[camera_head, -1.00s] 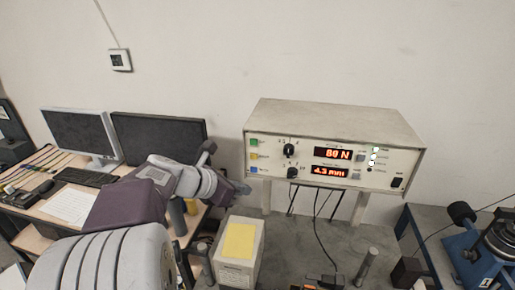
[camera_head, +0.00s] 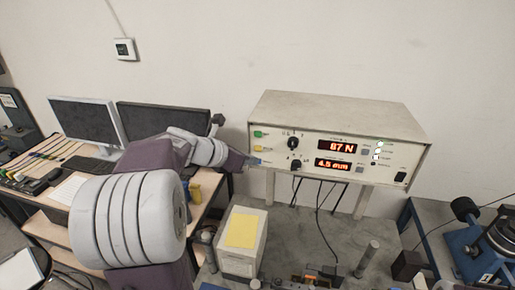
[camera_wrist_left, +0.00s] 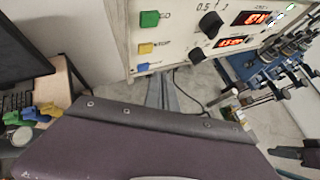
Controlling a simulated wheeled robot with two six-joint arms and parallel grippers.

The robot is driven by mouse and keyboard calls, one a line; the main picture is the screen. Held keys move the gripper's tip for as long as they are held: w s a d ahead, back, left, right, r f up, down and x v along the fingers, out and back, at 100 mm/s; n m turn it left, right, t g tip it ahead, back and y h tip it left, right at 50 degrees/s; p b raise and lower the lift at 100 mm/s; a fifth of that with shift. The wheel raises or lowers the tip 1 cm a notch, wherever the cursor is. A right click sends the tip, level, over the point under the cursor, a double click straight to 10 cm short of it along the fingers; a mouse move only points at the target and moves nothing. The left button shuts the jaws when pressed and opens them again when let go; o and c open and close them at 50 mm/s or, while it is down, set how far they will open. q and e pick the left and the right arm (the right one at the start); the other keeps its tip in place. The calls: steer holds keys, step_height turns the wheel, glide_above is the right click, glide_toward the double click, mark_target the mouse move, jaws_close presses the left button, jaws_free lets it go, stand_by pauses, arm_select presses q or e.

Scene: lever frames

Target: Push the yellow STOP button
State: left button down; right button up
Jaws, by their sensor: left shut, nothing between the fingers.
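The yellow STOP button (camera_head: 258,149) is on the left side of the cream control box's front panel, below the green button (camera_head: 257,134). In the left wrist view the yellow button (camera_wrist_left: 146,49) shows clearly between the green GO button (camera_wrist_left: 149,19) and a blue button (camera_wrist_left: 142,67). My left gripper (camera_head: 253,162) is shut and empty. Its tip is at the panel's lower left, just below the yellow button, and overlaps the blue button in the head view. I cannot tell whether it touches the panel. My right gripper is out of view.
The control box (camera_head: 335,110) stands on legs and carries black knobs and red displays. A pale box with a yellow top (camera_head: 242,230) stands below it. Monitors (camera_head: 88,127) and a desk are at the left. Blue equipment (camera_head: 480,250) is at the right.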

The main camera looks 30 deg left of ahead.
mark_target(263, 154)
arm_select(q)
steer(key=w, duration=0.2)
steer(key=shift+w+a+p, duration=0.2)
steer(key=shift+w+p, duration=0.1)
steer(key=shift+p, duration=0.05)
steer(key=shift+a, duration=0.1)
steer(key=shift+w+r, duration=0.1)
stand_by(1.7)
steer(key=shift+w, duration=0.3)
steer(key=shift+w+a+p, duration=0.15)
steer(key=shift+w+p, duration=0.2)
steer(key=shift+p, duration=0.1)
stand_by(0.6)
steer(key=shift+s+d, duration=0.2)
steer(key=shift+s, duration=0.6)
